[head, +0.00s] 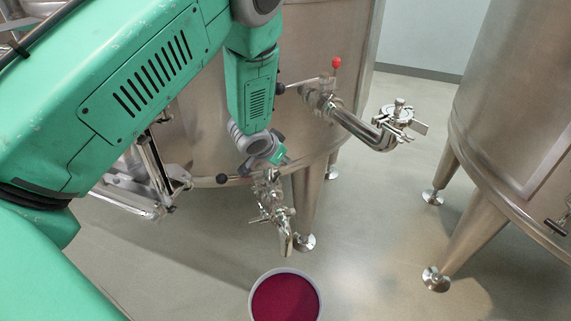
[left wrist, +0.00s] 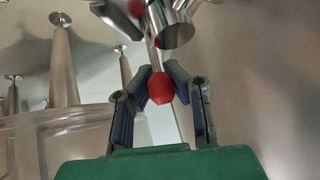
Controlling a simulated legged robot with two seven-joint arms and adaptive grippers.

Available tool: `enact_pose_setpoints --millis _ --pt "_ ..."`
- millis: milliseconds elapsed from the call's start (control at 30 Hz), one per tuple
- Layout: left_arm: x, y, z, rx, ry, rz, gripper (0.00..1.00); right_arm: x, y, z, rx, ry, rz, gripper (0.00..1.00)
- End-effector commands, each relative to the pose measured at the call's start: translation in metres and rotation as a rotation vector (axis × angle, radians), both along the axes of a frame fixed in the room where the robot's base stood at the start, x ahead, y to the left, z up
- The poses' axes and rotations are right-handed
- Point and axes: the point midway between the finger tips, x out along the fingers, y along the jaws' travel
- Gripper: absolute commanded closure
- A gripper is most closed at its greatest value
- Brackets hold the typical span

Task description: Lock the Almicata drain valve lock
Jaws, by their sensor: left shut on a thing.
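A steel drain valve (head: 272,208) with a downward spout sits low on the front of the vat (head: 205,130). My left gripper (head: 272,158) is just above this valve in the head view, its fingers partly hidden by the wrist. In the left wrist view, my left gripper (left wrist: 160,78) is shut on a red knob (left wrist: 160,90) at the end of a thin steel lever (left wrist: 153,50). That knob is hidden behind the gripper in the head view. I cannot read any label naming the valve. My right gripper is in neither view.
A bucket of dark red liquid (head: 285,299) stands on the floor below the spout. A steel pipe (head: 355,125) with another red-knobbed lever (head: 336,63) juts out at the right. A second vat (head: 515,110) stands at far right. Open floor lies between.

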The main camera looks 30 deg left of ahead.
Motion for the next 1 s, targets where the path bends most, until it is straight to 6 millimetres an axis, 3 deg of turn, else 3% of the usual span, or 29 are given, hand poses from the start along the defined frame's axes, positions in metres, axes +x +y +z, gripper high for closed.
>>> enact_pose_setpoints --millis 433,1000 --pt "-0.012 0.005 -0.003 -0.144 -0.165 0.0 1.0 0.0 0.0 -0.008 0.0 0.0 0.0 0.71" --pt "-0.015 0.008 -0.005 -0.163 -0.182 0.0 1.0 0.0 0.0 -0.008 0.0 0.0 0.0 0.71"
